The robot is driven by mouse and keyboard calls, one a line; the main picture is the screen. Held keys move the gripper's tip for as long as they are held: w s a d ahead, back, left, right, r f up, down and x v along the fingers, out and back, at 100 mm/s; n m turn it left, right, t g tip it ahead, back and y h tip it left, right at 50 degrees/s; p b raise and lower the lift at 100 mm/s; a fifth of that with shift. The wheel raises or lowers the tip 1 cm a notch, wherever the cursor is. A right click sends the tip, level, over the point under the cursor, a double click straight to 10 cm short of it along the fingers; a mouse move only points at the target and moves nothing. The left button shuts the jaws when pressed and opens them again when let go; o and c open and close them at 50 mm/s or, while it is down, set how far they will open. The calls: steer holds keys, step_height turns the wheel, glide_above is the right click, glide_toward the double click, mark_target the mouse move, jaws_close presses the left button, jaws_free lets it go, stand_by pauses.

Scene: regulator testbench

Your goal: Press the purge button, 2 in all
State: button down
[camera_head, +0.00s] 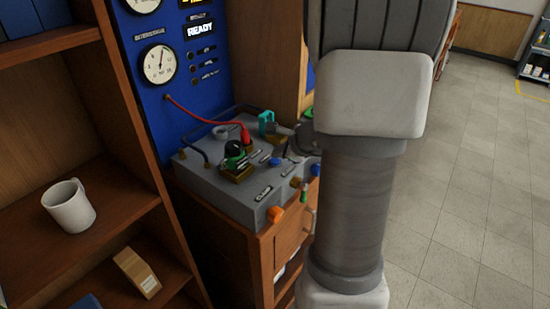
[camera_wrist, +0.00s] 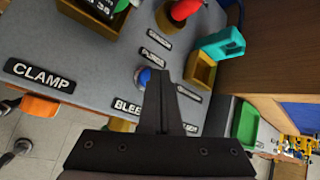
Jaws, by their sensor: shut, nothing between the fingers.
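The purge button is a small blue button (camera_wrist: 143,77) on the grey bench top, close to a label that seems to read PURGE (camera_wrist: 152,57). In the head view a blue button (camera_head: 275,162) shows on the grey testbench (camera_head: 236,198). My gripper (camera_wrist: 168,76) is shut and empty in the wrist view. Its fingertips appear right beside the blue button and partly cover its right side. I cannot tell whether they touch it. In the head view my arm stands in front of the bench's right side, and I cannot make out the fingers.
The CLAMP label (camera_wrist: 40,75) and an orange knob (camera_wrist: 40,106) are at left. A red connector (camera_wrist: 186,9), a yellow holder (camera_wrist: 200,71) and a teal clip (camera_wrist: 222,44) stand near the fingers. A green tray (camera_wrist: 247,124) is at right. A wooden shelf with a white mug (camera_head: 69,206) flanks the bench.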

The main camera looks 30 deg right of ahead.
mark_target(278, 162)
steer(key=shift+r, duration=0.35)
step_height(278, 162, up, 5)
steer(key=p, duration=0.4)
steer(key=shift+r, duration=0.1)
stand_by(2.6)
